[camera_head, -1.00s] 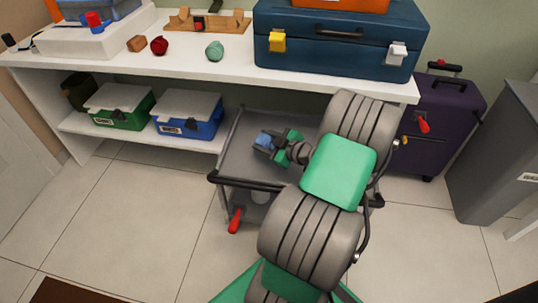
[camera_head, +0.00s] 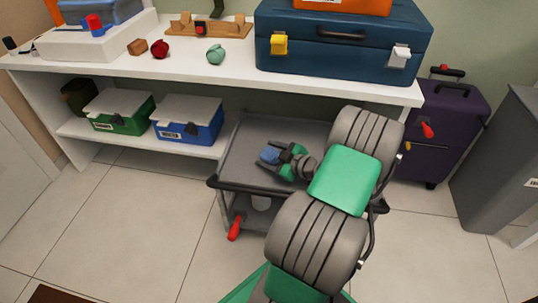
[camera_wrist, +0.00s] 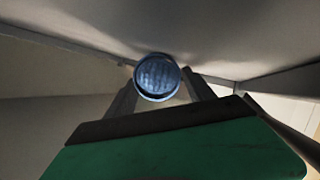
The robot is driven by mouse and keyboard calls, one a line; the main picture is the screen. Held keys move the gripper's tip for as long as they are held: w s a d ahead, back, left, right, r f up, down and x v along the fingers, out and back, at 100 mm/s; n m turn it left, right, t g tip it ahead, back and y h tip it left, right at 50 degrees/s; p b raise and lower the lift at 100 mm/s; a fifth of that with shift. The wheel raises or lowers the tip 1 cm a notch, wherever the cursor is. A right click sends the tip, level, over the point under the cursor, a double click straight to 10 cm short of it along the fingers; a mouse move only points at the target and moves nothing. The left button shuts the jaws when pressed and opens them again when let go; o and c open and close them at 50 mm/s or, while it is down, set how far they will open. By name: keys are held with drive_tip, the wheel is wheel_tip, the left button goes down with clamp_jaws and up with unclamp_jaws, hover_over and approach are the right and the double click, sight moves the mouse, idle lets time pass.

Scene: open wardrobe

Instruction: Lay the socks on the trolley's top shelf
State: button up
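A small blue roll, which looks like the socks (camera_head: 269,155), sits at the tips of my gripper (camera_head: 275,159). In the wrist view the ribbed blue roll (camera_wrist: 157,77) lies between the two dark fingers (camera_wrist: 160,88), which look shut on it. My gripper is over the trolley's grey top shelf (camera_head: 245,150), near its middle. The roll is at or just above the shelf; I cannot tell whether it touches. My arm hides the trolley's right part.
A white counter (camera_head: 130,65) stands behind the trolley, with a blue suitcase (camera_head: 340,55), a red ball (camera_head: 159,49) and a teal ball (camera_head: 215,54) on it. A purple suitcase (camera_head: 440,130) stands at right. The trolley shelf's left part is bare.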

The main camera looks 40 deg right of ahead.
drive_tip(key=shift+s+r, duration=0.1)
drive_tip(key=shift+r, duration=0.1)
drive_tip(key=p+v, duration=0.3)
drive_tip(key=v, duration=0.8)
drive_tip(key=shift+s+r, duration=0.1)
drive_tip(key=shift+s, duration=0.25)
